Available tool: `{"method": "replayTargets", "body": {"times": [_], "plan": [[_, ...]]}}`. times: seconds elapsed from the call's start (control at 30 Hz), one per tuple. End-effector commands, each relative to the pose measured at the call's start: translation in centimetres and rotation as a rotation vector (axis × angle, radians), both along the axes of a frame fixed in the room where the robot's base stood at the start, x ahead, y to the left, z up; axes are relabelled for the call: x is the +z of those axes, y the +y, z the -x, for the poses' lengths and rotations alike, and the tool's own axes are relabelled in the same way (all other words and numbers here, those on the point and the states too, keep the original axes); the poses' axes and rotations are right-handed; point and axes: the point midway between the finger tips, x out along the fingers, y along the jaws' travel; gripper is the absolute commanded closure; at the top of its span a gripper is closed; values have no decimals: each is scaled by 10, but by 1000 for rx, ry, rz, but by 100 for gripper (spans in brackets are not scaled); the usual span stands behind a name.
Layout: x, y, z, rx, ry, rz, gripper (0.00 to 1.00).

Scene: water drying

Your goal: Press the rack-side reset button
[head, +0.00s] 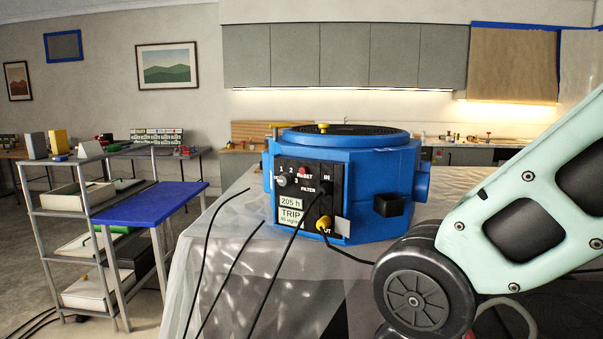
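A blue drying machine (375,163) with a round black grille on top stands on a sheet-covered table. Its black control panel (309,186) faces me and to the left, towards the shelf rack. A small red button (302,171) sits at the panel's upper middle, by the word RESET, which it partly covers. A grey knob (281,181) is left of it, by the numbers 1, 2 and 3. A pale label (291,214) below reads 205 h and TRIP. My arm enters from the right, in front of the machine's right side. My gripper is out of view.
Black cables run down across the table's sheet (222,268) from the panel. A yellow plug (324,223) sits at the panel's lower right. A grey shelf rack (68,225) and a blue-topped stand (150,203) are at left. Open floor shows between rack and table.

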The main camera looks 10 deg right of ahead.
Motion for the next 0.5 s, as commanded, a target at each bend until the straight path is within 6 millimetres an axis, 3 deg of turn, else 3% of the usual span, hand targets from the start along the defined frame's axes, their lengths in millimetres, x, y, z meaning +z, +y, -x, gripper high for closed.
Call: {"method": "replayTargets", "body": {"times": [0.03, 0.2, 0.5], "plan": [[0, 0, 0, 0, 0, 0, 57], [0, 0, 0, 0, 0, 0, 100], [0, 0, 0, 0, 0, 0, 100]]}}
